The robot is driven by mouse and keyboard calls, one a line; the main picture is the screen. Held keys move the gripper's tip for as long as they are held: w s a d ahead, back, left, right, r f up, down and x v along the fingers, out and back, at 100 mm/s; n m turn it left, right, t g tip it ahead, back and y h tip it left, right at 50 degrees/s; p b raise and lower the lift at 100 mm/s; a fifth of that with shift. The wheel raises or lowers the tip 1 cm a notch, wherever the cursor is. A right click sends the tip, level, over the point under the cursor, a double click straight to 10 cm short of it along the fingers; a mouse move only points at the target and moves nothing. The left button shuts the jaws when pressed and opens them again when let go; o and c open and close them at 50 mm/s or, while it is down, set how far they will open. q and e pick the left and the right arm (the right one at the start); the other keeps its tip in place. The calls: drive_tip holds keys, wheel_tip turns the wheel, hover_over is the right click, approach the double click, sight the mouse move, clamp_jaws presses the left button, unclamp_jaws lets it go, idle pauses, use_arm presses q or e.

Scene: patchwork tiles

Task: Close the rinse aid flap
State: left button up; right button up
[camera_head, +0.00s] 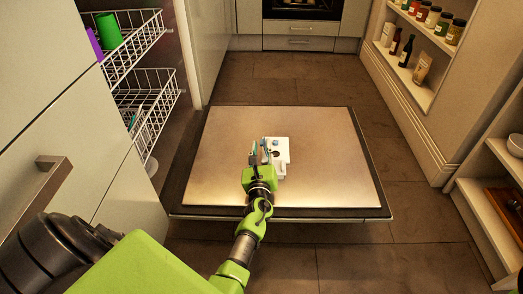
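The dishwasher door (330,170) lies folded down flat, with its metal inner face up. The rinse aid flap is too small to make out clearly, and part of the unit is hidden behind my gripper. My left gripper (262,151) is over the left side of the dispenser. Its fingers are small here, and I cannot tell whether they touch it or how far apart they are. My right gripper is out of view.
Wire dish racks (148,100) stand at the left, the upper one with a green cup (108,31) and a purple item (95,44). Cabinets with a handle (45,185) flank the left. Shelves with jars and bottles (403,50) line the right. Tiled floor surrounds the door.

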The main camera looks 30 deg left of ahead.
use_arm(q)
drive_tip(key=shift+w+a, duration=0.1)
clamp_jaws()
